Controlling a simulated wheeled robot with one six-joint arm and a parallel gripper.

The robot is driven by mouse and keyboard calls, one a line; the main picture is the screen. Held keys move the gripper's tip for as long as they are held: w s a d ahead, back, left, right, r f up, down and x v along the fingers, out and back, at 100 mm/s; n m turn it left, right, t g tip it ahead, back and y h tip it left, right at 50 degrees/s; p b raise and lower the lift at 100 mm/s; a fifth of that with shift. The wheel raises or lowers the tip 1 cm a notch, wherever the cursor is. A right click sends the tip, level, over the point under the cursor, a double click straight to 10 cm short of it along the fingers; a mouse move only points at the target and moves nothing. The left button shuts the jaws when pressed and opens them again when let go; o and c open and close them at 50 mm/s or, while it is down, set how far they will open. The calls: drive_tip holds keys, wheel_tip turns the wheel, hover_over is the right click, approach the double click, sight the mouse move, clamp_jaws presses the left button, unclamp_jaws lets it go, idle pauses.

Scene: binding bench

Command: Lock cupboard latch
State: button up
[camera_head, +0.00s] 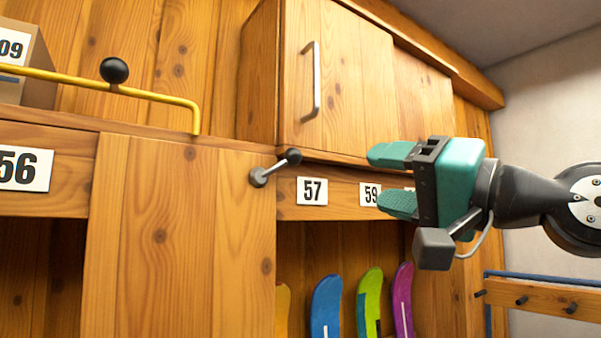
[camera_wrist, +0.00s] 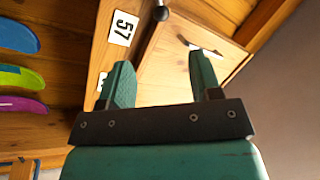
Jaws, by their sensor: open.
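The cupboard latch (camera_head: 274,168) is a short metal lever with a dark ball knob, mounted at the upper right corner of a wooden door (camera_head: 150,250). Its arm slants up to the right, with the knob over the edge beside the 57 label. In the wrist view the latch knob (camera_wrist: 161,13) shows at the top edge, beyond the fingertips. My gripper (camera_head: 385,178) has teal fingers; it is open and empty, to the right of the latch and apart from it. The fingers (camera_wrist: 158,82) also show in the wrist view with a clear gap between them.
An upper cupboard (camera_head: 350,80) with a metal bar handle (camera_head: 314,80) hangs above the latch. A yellow rail (camera_head: 150,95) with a black knob (camera_head: 114,70) runs at upper left. Several coloured boards (camera_head: 327,305) stand in the bay below. A peg rail (camera_head: 540,298) is at right.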

sight(286, 163)
drive_tip(key=p+x, duration=0.9)
drive_tip(key=x, duration=0.7)
drive_tip(key=shift+r, duration=0.2)
drive_tip(key=shift+w+a, duration=0.4)
clamp_jaws()
